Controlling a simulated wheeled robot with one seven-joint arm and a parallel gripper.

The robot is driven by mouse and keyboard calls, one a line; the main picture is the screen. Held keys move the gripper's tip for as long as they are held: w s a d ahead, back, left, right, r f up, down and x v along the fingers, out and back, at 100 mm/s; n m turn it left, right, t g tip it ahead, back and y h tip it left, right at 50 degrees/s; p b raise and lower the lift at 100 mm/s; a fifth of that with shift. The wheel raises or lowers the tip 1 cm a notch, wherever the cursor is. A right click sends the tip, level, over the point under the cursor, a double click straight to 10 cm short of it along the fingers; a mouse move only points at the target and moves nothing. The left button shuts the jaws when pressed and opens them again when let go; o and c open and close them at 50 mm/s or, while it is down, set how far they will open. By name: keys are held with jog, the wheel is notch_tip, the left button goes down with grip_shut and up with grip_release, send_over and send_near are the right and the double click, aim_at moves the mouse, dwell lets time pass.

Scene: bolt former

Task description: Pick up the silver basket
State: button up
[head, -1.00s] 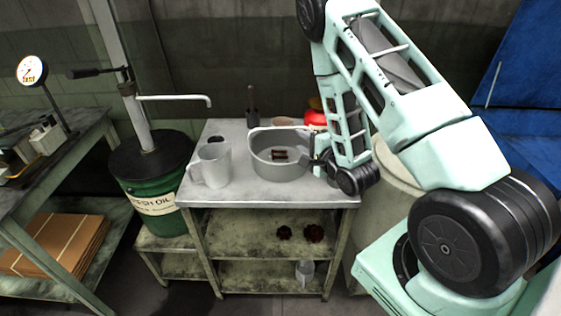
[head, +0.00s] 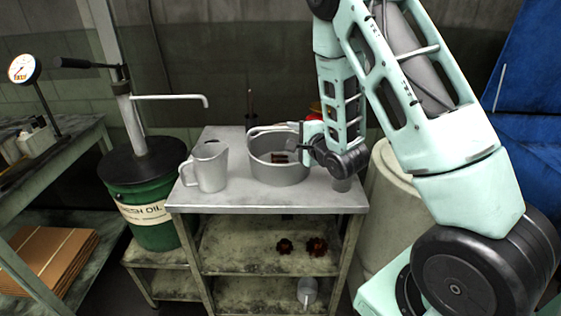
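The silver basket (head: 277,172) is a round grey metal tub on the top of the metal table, with a raised rim and a small dark brown item inside. My gripper (head: 302,147) is at the basket's right rim, partly hidden behind my own wrist. I cannot tell whether its fingers touch the rim or how far apart they are. The basket appears to rest on the table top.
A grey pitcher (head: 208,168) stands left of the basket on the table (head: 262,200). A dark bottle (head: 250,117) and a red object (head: 315,108) are behind. A green oil drum (head: 148,205) stands at left. The table's front left is clear.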

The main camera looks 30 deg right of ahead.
aim_at(281, 128)
jog(key=shift+w+d+f, duration=0.1)
jog(key=shift+w, duration=0.6)
jog(key=shift+w+a+f+p, duration=0.15)
jog(key=shift+w+p, duration=0.3)
jog(key=shift+w, duration=0.9)
jog(key=shift+w+a+f+p, duration=0.15)
jog(key=shift+w+p, duration=0.3)
jog(key=shift+w, duration=0.9)
grip_shut()
